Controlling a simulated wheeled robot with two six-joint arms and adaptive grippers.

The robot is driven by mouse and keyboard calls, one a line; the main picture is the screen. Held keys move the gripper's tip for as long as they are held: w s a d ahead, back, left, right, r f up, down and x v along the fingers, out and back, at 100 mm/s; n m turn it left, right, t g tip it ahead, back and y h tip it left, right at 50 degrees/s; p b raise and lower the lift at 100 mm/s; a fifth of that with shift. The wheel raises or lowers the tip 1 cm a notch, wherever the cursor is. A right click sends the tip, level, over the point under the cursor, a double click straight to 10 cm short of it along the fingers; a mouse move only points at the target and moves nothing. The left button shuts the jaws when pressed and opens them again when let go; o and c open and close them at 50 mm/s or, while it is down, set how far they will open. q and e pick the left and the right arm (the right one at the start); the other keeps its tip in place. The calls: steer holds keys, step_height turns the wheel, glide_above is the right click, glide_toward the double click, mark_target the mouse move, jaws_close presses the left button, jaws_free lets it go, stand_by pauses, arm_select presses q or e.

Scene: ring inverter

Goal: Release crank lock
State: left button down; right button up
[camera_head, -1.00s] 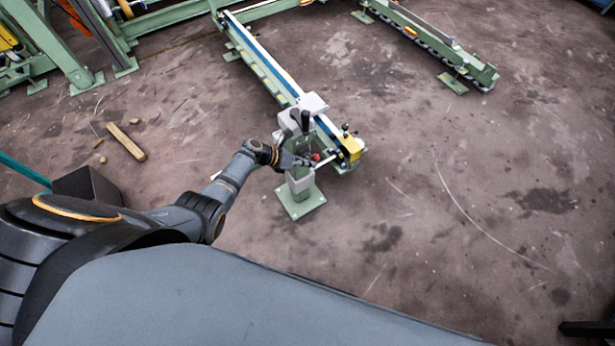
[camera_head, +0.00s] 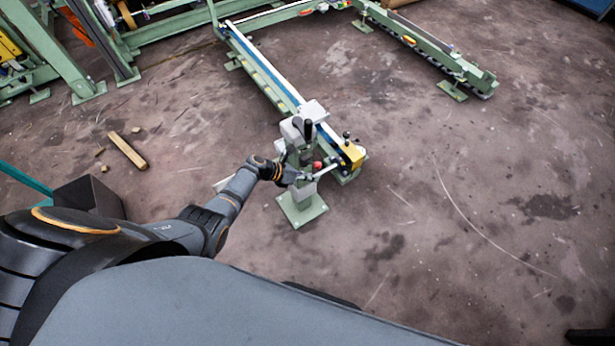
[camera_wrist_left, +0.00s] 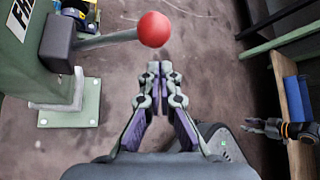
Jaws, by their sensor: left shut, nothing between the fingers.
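A green post with a square foot (camera_head: 302,209) stands at the near end of a long green rail. A lever with a red ball knob (camera_head: 318,165) sticks out of its side. The knob also shows large in the left wrist view (camera_wrist_left: 154,29), on a grey rod from a dark block (camera_wrist_left: 58,43). My left gripper (camera_head: 300,177) is beside the post, just left of and below the knob. In the left wrist view its fingers (camera_wrist_left: 160,68) are shut and empty, with the knob apart, beyond the tips. My right gripper (camera_wrist_left: 252,126) seems to show at the right edge there; its jaw state is unclear.
Dark upright handles (camera_head: 308,129) top the post. A yellow block (camera_head: 352,155) sits at the rail's end. Another green rail (camera_head: 430,45) lies at upper right. A wooden beam (camera_head: 127,150) lies on the floor at left.

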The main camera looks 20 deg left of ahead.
arm_select(q)
steer(key=f+p+v, duration=0.1)
steer(key=p+v, duration=0.2)
steer(key=v, duration=0.6)
steer(key=shift+s+a+p, duration=0.35)
steer(key=shift+s+a, duration=0.2)
arm_select(e)
steer(key=r, duration=0.3)
steer(key=shift+a+r, duration=0.2)
steer(key=shift+a, duration=0.1)
arm_select(q)
steer(key=s+a+f+m+g+y+p, duration=0.2)
steer(key=s+f+m+y, duration=0.1)
steer(key=s+f+m, duration=0.5)
steer(key=s+a+f+m+g+y+p, duration=0.1)
steer(key=s+a+f+m+y+p, duration=0.15)
steer(key=s+f, duration=0.6)
steer(key=s+f+m+y+p, duration=0.1)
steer(key=s+m+y, duration=0.1)
steer(key=s+m, duration=0.8)
steer(key=s+a+f+m+g+y+p, duration=0.1)
steer(key=s+m+y, duration=0.2)
steer(key=s+m, duration=0.8)
steer(key=shift+s+p, duration=0.3)
steer(key=shift+s, duration=0.6)
arm_select(e)
step_height(320, 180, up, 7)
